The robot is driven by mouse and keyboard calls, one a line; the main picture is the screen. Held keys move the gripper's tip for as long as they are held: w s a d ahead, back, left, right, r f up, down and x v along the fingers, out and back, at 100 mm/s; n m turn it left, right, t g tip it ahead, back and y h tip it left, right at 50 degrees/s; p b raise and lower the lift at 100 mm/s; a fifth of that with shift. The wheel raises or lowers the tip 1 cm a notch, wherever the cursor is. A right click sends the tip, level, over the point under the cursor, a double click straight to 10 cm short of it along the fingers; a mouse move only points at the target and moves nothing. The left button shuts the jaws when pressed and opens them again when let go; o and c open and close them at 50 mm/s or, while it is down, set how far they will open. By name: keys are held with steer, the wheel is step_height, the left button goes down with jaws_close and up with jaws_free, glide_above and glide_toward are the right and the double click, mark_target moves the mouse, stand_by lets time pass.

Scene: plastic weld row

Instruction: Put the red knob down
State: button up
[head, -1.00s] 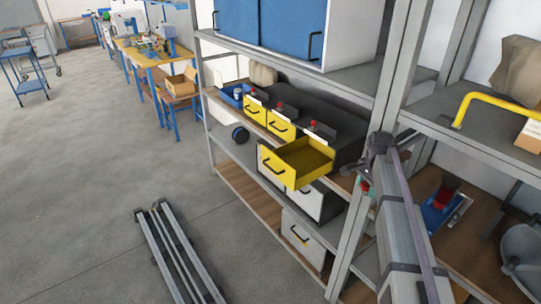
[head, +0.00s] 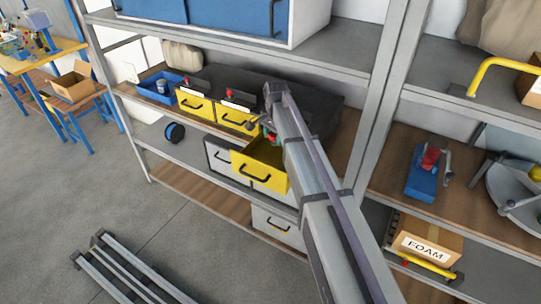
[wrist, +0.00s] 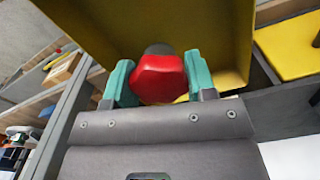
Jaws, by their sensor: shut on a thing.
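The red knob (wrist: 158,78) is held between the teal fingers of my gripper (wrist: 159,75) in the wrist view. A dark stub shows beyond the knob. The yellow inside of an open drawer fills the view behind it. In the head view my gripper (head: 269,134) is at the back of the open yellow drawer (head: 259,176), partly hidden by my arm. I cannot tell how high the knob is over the drawer's floor, and no contact with it shows.
A blue bin (head: 158,88) is farther left. A grey rack post (head: 366,120) stands close right of my arm. A FOAM box (head: 427,245) sits on the lower right shelf.

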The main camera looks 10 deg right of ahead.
mark_target(275, 162)
step_height(275, 162, down, 10)
steer(key=b, duration=0.8)
steer(key=shift+b, duration=0.4)
steer(key=shift+r, duration=0.25)
steer(key=shift+f, duration=0.2)
steer(key=o, duration=0.9)
steer(key=shift+o, duration=0.2)
steer(key=shift+r, duration=0.1)
